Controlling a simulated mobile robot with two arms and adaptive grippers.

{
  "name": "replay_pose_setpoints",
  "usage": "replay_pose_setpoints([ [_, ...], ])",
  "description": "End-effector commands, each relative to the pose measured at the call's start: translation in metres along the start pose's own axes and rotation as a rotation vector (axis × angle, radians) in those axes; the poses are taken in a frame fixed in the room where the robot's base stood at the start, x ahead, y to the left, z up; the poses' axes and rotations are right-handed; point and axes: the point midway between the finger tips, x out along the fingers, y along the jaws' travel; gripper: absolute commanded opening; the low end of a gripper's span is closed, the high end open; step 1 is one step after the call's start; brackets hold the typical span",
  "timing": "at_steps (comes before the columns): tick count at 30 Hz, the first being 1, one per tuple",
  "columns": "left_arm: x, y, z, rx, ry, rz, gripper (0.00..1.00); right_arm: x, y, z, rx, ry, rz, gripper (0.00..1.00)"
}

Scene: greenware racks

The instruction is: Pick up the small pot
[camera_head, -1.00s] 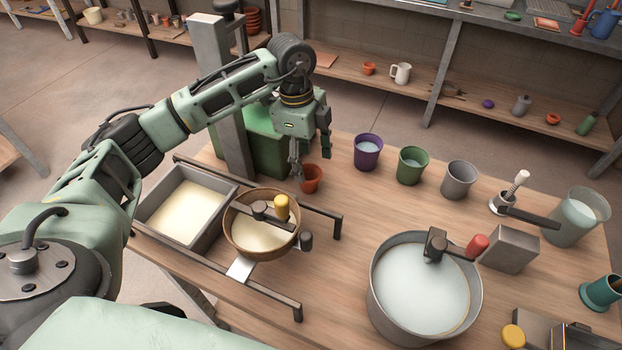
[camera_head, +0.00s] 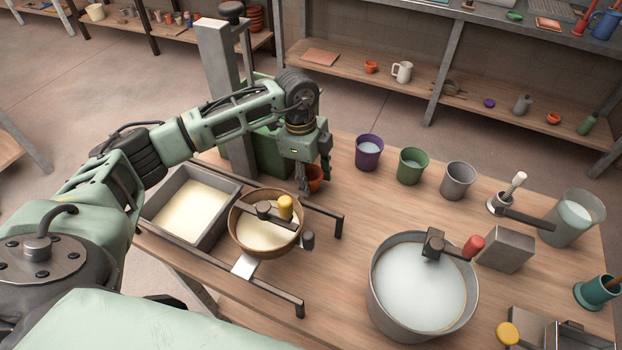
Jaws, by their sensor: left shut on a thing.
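The small pot (camera_head: 315,181) is terracotta-coloured and stands at the back of the wooden table, just behind the round sieve. My left gripper (camera_head: 314,178) points down over it and is shut on it, with a finger on either side. The fingers hide much of the pot, and only part of its orange wall shows between them. I cannot tell whether its base touches the table. My right gripper is not in view.
A round sieve (camera_head: 237,243) with a crank sits on rails beside a grey tray (camera_head: 160,233). Purple (camera_head: 369,157), green (camera_head: 411,172) and grey (camera_head: 457,186) cups stand right of the pot. A large metal bucket (camera_head: 385,314) stands in front.

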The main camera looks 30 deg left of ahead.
Motion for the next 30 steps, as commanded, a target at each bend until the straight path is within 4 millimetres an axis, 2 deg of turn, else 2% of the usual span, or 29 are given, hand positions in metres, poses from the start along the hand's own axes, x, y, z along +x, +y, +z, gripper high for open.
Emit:
replay_pose_setpoints([
  [1, 0.000, 0.000, 0.000, 0.000, -0.001, 0.001, 0.30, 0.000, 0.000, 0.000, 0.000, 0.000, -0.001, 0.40],
  [8, 0.000, 0.000, 0.000, 0.000, -0.001, 0.001, 0.11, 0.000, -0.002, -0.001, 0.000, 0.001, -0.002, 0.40],
  [20, -0.003, 0.000, 0.000, 0.000, 0.000, -0.001, 0.10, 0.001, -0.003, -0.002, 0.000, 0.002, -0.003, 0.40],
  [23, -0.013, -0.001, -0.001, 0.000, -0.001, -0.004, 0.10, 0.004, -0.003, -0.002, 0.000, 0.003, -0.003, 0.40],
  [30, -0.060, -0.002, -0.007, 0.001, 0.000, -0.005, 0.10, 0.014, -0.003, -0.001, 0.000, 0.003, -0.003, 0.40],
])
